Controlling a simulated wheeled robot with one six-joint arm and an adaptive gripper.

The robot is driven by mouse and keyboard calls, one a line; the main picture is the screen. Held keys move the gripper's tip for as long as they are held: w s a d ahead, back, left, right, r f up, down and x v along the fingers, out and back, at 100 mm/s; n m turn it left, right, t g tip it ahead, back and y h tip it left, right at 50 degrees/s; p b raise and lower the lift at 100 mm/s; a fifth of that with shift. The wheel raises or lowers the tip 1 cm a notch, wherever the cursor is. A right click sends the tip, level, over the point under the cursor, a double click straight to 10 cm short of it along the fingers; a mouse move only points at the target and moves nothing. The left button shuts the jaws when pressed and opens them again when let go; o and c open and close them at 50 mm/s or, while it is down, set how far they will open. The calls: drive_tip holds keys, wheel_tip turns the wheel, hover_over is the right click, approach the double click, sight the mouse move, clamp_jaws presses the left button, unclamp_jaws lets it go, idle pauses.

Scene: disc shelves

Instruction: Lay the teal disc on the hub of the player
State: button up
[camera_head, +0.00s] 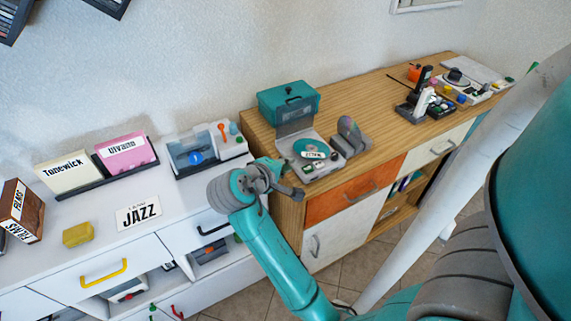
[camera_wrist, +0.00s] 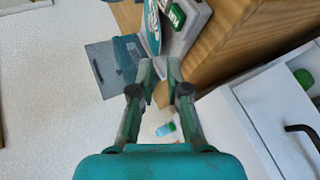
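The teal disc (camera_head: 309,146) is at the grey player (camera_head: 325,170) on the wooden cabinet, under the player's raised lid (camera_head: 294,117). A white label partly covers the disc's front, and I cannot tell whether it sits on the hub, which is hidden. In the wrist view the disc (camera_wrist: 152,28) shows at the top, beyond my fingertips. My gripper (camera_head: 292,190) is in front of the player and lower left of it, apart from the disc. In the wrist view its two fingers (camera_wrist: 158,66) are spread with nothing between them.
A teal box (camera_head: 288,103) stands behind the player, and a grey holder (camera_head: 350,138) stands to its right. A second device with a blue disc (camera_head: 195,158) is on the white cabinet (camera_head: 180,205) at left.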

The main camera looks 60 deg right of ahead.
sight(298, 151)
drive_tip(key=shift+r, duration=0.15)
drive_tip(key=shift+d, duration=0.1)
drive_tip(key=x, duration=1)
drive_tip(key=shift+s+d+f, duration=0.15)
drive_tip(key=shift+d+f, duration=0.1)
drive_tip(key=shift+d, duration=0.1)
clamp_jaws()
drive_tip(key=shift+w+d, duration=0.2)
drive_tip(key=shift+w, duration=0.45)
drive_tip(key=shift+w+d, duration=0.25)
drive_tip(key=shift+w, duration=0.45)
drive_tip(key=shift+o, duration=2)
unclamp_jaws()
